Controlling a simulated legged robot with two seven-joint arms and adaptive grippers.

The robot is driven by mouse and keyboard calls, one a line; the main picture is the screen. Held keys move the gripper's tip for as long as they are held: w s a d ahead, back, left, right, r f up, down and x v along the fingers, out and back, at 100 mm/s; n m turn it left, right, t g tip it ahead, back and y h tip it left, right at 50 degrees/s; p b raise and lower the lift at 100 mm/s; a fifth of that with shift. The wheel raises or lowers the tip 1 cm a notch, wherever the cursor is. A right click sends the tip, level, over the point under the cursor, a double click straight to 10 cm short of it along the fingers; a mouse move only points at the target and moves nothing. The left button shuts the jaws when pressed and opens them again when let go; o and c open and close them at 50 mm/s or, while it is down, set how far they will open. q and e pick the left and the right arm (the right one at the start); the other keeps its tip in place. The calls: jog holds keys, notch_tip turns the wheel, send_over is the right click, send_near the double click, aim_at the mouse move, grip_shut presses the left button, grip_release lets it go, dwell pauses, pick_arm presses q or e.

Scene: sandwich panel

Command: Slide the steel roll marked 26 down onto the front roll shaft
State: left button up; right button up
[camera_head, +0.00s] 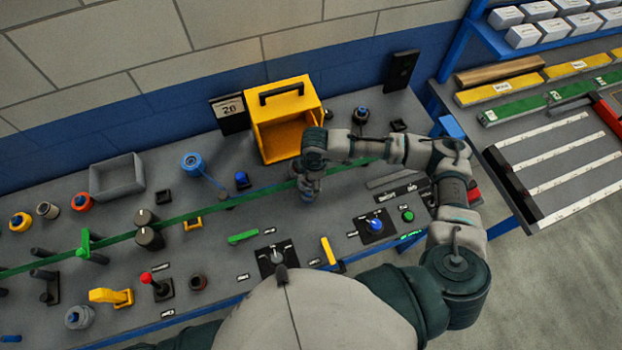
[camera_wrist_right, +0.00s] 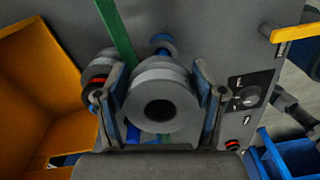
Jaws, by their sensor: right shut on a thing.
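My right gripper (camera_head: 308,190) is over the bench just in front of the yellow bin. In the right wrist view its two fingers (camera_wrist_right: 158,78) are shut on a thick grey steel roll (camera_wrist_right: 136,98), gripping it from both sides. The roll's end face with a dark round hole faces the wrist camera; no number is readable on it. A blue-tipped post (camera_wrist_right: 162,43) shows just beyond the roll. Whether it is the front roll shaft, and whether a shaft is inside the hole, I cannot tell. My left gripper is not in view.
The open yellow bin (camera_head: 277,92) and a card marked 26 (camera_head: 232,110) stand behind the gripper. A green strip (camera_head: 190,215) crosses the bench past it. A dark panel with a blue knob (camera_head: 376,226) lies to the right. Two dark knobs (camera_head: 149,238) stand left.

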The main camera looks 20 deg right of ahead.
jog(key=shift+s+d+f+b, duration=0.15)
jog(key=shift+f+b, duration=0.1)
jog(key=shift+f, duration=0.55)
jog(key=shift+w+d+f+b, duration=0.1)
jog(key=shift+d+f+b, duration=0.1)
jog(key=shift+f, duration=0.6)
grip_shut()
jog(key=shift+s+f, duration=0.1)
jog(key=shift+f, duration=0.8)
jog(key=shift+a+f+b, duration=0.1)
jog(key=shift+f+b, duration=0.3)
jog(key=shift+f, duration=0.1)
jog(key=o, duration=1.8)
grip_release()
jog(key=shift+a, duration=0.15)
jog(key=shift+c, duration=0.2)
notch_tip(320, 180, up, 8)
jog(key=p, duration=0.9)
jog(key=shift+r, duration=2.7)
